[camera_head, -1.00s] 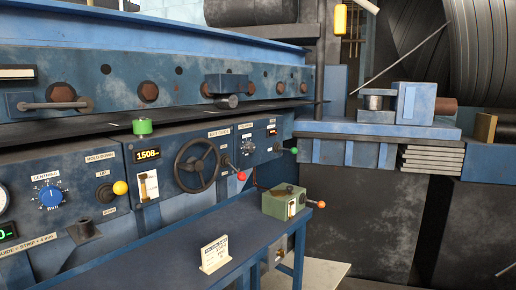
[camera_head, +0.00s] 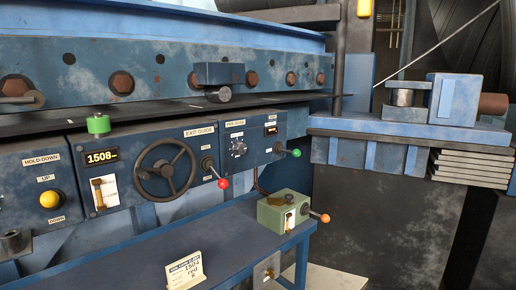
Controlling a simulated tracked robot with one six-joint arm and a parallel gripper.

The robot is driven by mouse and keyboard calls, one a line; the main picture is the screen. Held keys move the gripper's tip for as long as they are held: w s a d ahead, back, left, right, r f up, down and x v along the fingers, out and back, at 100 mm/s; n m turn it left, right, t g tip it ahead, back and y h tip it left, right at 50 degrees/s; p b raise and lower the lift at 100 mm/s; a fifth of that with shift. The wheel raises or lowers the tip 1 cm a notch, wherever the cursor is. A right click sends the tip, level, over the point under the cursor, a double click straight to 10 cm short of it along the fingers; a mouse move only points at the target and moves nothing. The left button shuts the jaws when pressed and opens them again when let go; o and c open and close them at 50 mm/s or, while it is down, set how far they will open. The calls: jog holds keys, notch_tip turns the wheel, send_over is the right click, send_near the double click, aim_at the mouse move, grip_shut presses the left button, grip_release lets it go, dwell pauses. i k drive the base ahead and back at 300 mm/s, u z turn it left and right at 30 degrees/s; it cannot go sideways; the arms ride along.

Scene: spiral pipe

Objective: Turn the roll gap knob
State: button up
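No label that I can read says roll gap. A small knob with a pale dial (camera_head: 238,147) sits on the right-hand blue panel, under a small label and left of a small red-lit display (camera_head: 271,130). A dark handwheel (camera_head: 165,168) is on the panel marked EXIT GUIDE, left of that knob. A lit display (camera_head: 101,157) reads 1508, with a green knob (camera_head: 98,124) above it. A white card (camera_head: 185,271) stands on the blue bench; its lines are only partly legible, with 1504 among them. My gripper is not in view.
Levers with a red ball (camera_head: 222,183), a green ball (camera_head: 295,153) and a yellow ball (camera_head: 50,199) stick out from the panels. A green box (camera_head: 284,212) with an orange-tipped lever stands on the blue bench (camera_head: 165,243). A blue machine ledge (camera_head: 380,130) lies at right.

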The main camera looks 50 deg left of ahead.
aim_at(240, 147)
jog(key=i, duration=2.05)
jog(key=u, duration=3.4)
